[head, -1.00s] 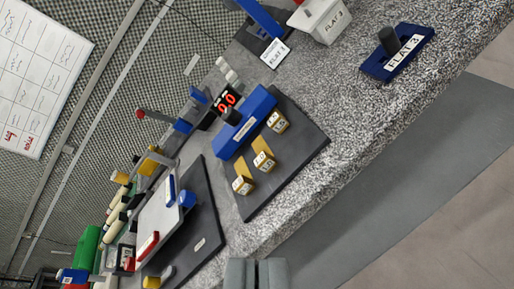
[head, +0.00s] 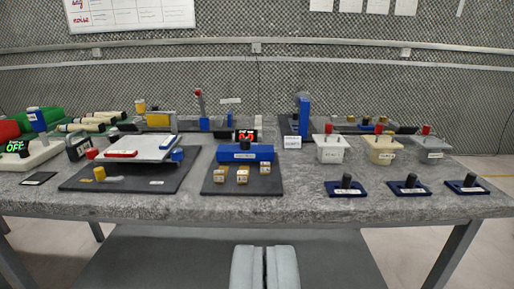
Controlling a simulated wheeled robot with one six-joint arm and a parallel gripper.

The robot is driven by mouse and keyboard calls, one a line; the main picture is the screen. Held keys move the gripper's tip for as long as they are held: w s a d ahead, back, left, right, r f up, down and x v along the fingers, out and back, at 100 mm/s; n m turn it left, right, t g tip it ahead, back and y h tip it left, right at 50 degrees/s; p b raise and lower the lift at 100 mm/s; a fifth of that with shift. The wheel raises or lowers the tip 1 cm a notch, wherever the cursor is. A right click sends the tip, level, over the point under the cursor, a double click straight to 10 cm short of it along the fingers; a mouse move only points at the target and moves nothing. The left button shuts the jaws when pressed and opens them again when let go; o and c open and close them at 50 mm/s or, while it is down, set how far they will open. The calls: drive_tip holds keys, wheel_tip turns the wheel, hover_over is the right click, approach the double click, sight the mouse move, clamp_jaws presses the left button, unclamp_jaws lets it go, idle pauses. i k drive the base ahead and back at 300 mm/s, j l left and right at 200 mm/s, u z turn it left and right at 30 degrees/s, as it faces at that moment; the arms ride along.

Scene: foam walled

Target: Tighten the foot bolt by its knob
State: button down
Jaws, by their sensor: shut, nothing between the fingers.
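My gripper (head: 265,268) is at the bottom middle, its two grey fingers shut together and empty, in front of and apart from the table. A tilted white plate (head: 138,146) stands on a dark base (head: 72,184) at the left of the table. Small coloured knobs sit around it: a yellow knob (head: 99,173) at the front, a blue knob (head: 177,154) at the right and a red knob (head: 92,153) at the left. I cannot tell which of these, if any, is the foot bolt's knob; their labels are too small to read.
A blue block fixture (head: 246,153) with a red display and several small weights stands mid-table. Three bins, including a white bin (head: 331,151), and several dark-blue knobbed plates (head: 346,188) are at the right. The granite table's front edge (head: 300,214) lies beyond my gripper.

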sight(245, 143)
drive_tip(key=i+j, duration=0.1)
drive_tip(key=i, duration=0.4)
drive_tip(key=i+j, duration=0.15)
drive_tip(key=i, duration=0.4)
